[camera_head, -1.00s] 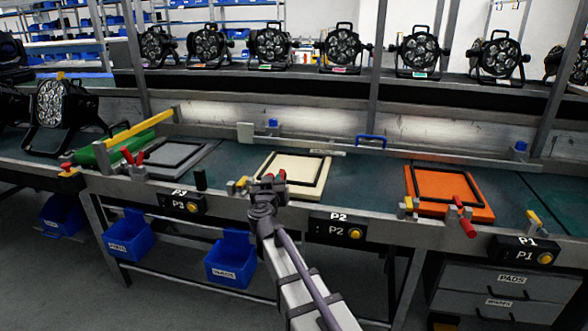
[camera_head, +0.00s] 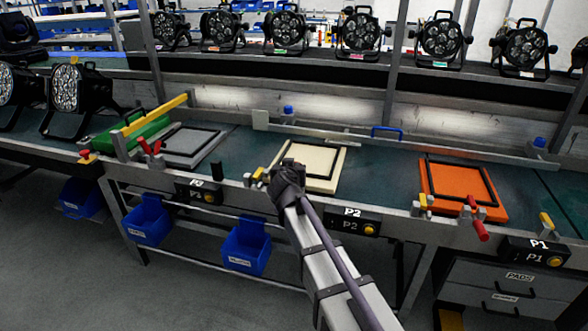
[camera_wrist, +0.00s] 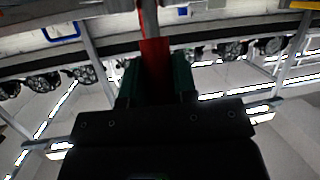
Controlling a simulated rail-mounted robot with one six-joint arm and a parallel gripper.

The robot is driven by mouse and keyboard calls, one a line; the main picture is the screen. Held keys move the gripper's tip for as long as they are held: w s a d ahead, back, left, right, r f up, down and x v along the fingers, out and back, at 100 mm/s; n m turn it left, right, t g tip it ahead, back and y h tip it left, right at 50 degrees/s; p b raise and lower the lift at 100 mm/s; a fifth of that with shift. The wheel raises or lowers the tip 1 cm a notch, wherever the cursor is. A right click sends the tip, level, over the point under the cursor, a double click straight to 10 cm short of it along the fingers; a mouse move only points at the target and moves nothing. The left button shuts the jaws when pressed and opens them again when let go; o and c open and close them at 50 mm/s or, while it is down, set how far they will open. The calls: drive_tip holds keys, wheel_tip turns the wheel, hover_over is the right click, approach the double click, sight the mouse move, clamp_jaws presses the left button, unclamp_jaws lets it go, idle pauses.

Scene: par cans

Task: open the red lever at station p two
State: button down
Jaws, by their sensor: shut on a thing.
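Station P2 has a cream plate with a black frame (camera_head: 325,176) and a black P2 label box (camera_head: 348,226) on the bench front. My gripper (camera_head: 287,172) is at the front left corner of the cream plate, left of the label box. In the head view it hides the red lever there. In the wrist view the red lever (camera_wrist: 155,62) stands between the two dark green fingers of my gripper (camera_wrist: 157,78), which are shut on it. The lever's lower part is hidden by the gripper body.
Station P1 has an orange plate (camera_head: 432,205) and its own red lever (camera_head: 478,228). Left are a grey plate (camera_head: 180,155), red levers (camera_head: 151,147) and a yellow bar (camera_head: 160,112). Blue bins (camera_head: 247,247) hang below. Par lights (camera_head: 361,33) stand behind.

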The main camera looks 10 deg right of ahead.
drive_tip(key=c, duration=0.9)
unclamp_jaws()
drive_tip(key=p+v, duration=0.3)
drive_tip(key=v, duration=0.7)
drive_tip(key=shift+s, duration=0.35)
drive_tip(key=shift+r, duration=0.1)
